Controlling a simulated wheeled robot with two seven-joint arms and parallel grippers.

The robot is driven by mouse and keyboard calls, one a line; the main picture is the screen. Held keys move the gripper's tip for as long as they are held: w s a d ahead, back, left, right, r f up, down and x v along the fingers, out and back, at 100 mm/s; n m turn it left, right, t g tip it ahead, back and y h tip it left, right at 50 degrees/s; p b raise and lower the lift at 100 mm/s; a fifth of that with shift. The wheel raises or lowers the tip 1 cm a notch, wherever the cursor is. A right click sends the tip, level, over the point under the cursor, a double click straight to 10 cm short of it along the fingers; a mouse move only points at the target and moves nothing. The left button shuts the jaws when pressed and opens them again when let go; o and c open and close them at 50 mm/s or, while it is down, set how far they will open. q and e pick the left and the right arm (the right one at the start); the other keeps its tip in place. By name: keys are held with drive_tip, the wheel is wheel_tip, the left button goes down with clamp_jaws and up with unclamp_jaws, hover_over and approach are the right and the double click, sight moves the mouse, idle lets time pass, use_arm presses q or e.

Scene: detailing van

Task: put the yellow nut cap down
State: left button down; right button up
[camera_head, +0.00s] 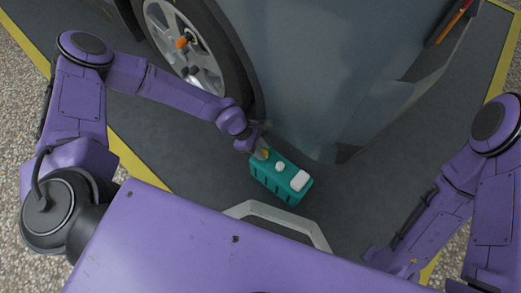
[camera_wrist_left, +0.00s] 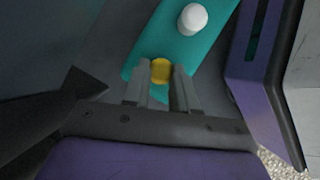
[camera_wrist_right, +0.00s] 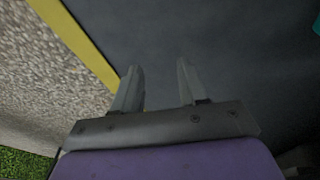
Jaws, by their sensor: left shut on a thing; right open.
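My left gripper (camera_head: 262,153) is shut on the yellow nut cap (camera_wrist_left: 161,70), which shows between its fingertips in the left wrist view. The cap is over the near end of a teal box (camera_head: 262,181); I cannot tell whether it touches the box top. In the head view the cap (camera_head: 265,154) is a small yellow spot at the box's left end. My right gripper (camera_wrist_right: 160,88) is open and empty above the dark mat.
The van's body (camera_head: 310,70) stands close behind the box. The dark mat (camera_head: 365,200) is clear to the right.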

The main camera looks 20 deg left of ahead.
use_arm(q)
drive_tip(key=c, duration=0.9)
unclamp_jaws()
drive_tip(key=shift+f, duration=0.1)
drive_tip(key=shift+a, duration=0.1)
